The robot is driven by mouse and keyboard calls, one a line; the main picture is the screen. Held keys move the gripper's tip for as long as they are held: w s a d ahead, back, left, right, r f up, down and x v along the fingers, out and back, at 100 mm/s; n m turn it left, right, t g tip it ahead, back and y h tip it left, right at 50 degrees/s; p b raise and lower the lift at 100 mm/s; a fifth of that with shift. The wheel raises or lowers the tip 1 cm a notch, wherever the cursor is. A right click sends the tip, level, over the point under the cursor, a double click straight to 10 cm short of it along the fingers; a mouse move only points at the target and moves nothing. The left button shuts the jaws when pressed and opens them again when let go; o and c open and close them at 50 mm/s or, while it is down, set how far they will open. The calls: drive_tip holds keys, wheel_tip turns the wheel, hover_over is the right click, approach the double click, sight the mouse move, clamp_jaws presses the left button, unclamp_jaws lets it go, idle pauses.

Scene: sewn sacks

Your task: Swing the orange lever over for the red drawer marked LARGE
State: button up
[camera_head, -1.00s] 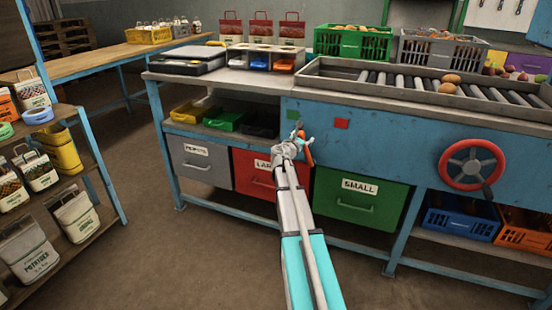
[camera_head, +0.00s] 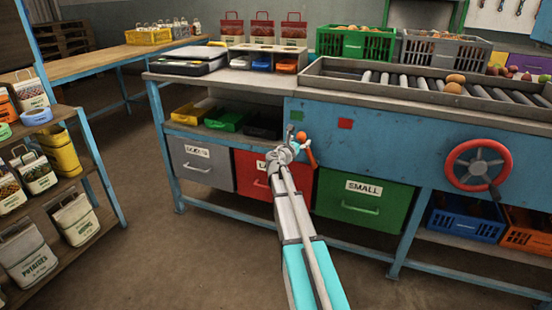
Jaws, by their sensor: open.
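The orange lever (camera_head: 310,154) is on the blue bench front, its round knob up and its shaft slanting down to the right. A green square and a red square are on the panel near it. My gripper (camera_head: 292,143) is open, just left of the lever, with a finger near the knob; I cannot tell whether they touch. The red drawer (camera_head: 246,181) is below, shut, its LARGE label mostly hidden by my arm.
A grey drawer (camera_head: 201,165) and the green SMALL drawer (camera_head: 362,202) flank the red one. A red handwheel (camera_head: 456,172) is at the right. Roller tray (camera_head: 330,80) lies above. The floor in front is clear.

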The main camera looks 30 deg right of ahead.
drive_tip(key=s+a+r+m+g+y+p, duration=0.3)
drive_tip(key=s+a+m+p, duration=0.4)
drive_tip(key=s+a+p, duration=0.1)
drive_tip(key=s+a+r+m+g+y+p, duration=0.2)
drive_tip(key=s+a+r+m+g+p, duration=0.1)
drive_tip(key=s+a+m+p, duration=0.4)
drive_tip(key=s+a+p, duration=0.1)
drive_tip(key=a+p, duration=0.2)
drive_tip(key=shift+s+r+m+y+p, duration=0.35)
drive_tip(key=shift+s+r+m+y, duration=0.05)
idle(1.1)
drive_tip(key=shift+a, duration=0.15)
idle(0.5)
drive_tip(key=s+a+f+m+g+y, duration=0.25)
drive_tip(key=s+a+m+y, duration=0.3)
drive_tip(key=a, duration=0.35)
drive_tip(key=s+a+f+m+g+y, duration=0.25)
drive_tip(key=s+a+m+y, duration=0.2)
drive_tip(key=s+a, duration=0.4)
wheel_tip(320, 180, up, 18)
drive_tip(key=w+t+p, duration=0.1)
drive_tip(key=p, duration=1.8)
drive_tip(key=shift+w+a+h+p, duration=0.2)
drive_tip(key=shift+a+h+p, duration=0.1)
drive_tip(key=shift+a+h, duration=0.15)
